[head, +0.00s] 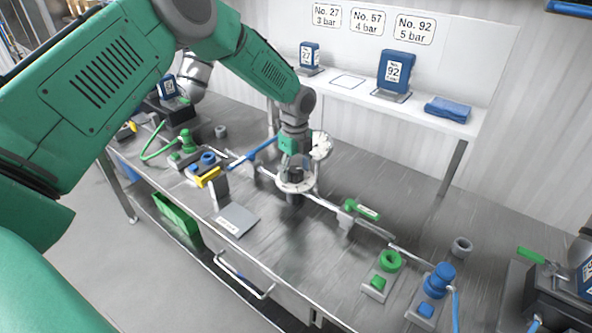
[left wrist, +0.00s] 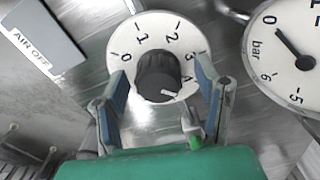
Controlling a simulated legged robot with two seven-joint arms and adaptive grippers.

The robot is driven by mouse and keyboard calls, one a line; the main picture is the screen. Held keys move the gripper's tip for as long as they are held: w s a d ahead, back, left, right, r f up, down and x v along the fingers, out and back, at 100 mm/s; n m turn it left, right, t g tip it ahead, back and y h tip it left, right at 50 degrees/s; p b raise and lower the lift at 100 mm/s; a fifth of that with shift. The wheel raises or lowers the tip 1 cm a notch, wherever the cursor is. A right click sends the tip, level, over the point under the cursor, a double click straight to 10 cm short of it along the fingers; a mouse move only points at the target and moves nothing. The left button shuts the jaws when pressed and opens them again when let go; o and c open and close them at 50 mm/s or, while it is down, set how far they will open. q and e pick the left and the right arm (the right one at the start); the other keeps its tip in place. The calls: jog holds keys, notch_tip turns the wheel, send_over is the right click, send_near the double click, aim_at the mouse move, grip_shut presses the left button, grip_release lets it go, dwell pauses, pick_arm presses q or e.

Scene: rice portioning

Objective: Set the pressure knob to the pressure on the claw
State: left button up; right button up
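The black pressure knob (left wrist: 158,75) sits in a white dial (left wrist: 178,29) numbered from 0 to 4. Its white mark points right, close to the 4. My left gripper (left wrist: 162,80) is open, with one finger on each side of the knob and gaps between. In the head view my left gripper (head: 293,155) is over the white dial (head: 294,187). The white pressure gauge (left wrist: 290,58) stands right of the dial, its needle near 0. The claws at the bench ends hold blue items, at left (head: 168,87) and right (head: 586,275); their labels are unreadable. My right gripper is out of view.
Wall signs read No. 27, 3 bar (head: 327,16); No. 57, 4 bar (head: 367,22); No. 92, 5 bar (head: 415,28). An "AIR OFF" plate (left wrist: 38,42) is left of the dial. Pipes and a green-handled valve (head: 368,212) are nearby on the bench.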

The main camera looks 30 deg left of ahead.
aim_at(295, 168)
pick_arm(q)
jog(key=shift+r, duration=0.1)
jog(key=shift+r, duration=0.3)
notch_tip(295, 168, up, 11)
jog(key=shift+w+a, duration=0.1)
dwell(0.3)
